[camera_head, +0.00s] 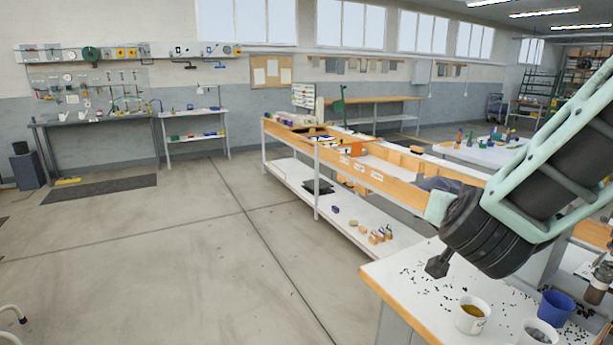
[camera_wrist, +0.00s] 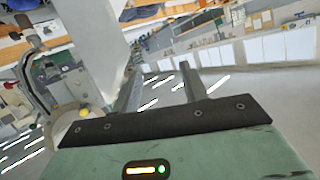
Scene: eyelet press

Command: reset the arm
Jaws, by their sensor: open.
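My gripper (camera_wrist: 158,75) shows in the wrist view with its two grey fingers spread apart and nothing between them. In the head view my arm comes in from the right above the white bench (camera_head: 398,285). At the left of the wrist view is a machine with a curved metal lever (camera_wrist: 32,75). It stands apart from the fingers, and I cannot tell what it is in full.
On the bench below my arm are a white cup (camera_head: 472,318) with brown contents, a blue cup (camera_head: 556,308), another pale cup (camera_head: 538,333) and scattered small black pieces. A long shelved workbench (camera_head: 300,177) stands behind.

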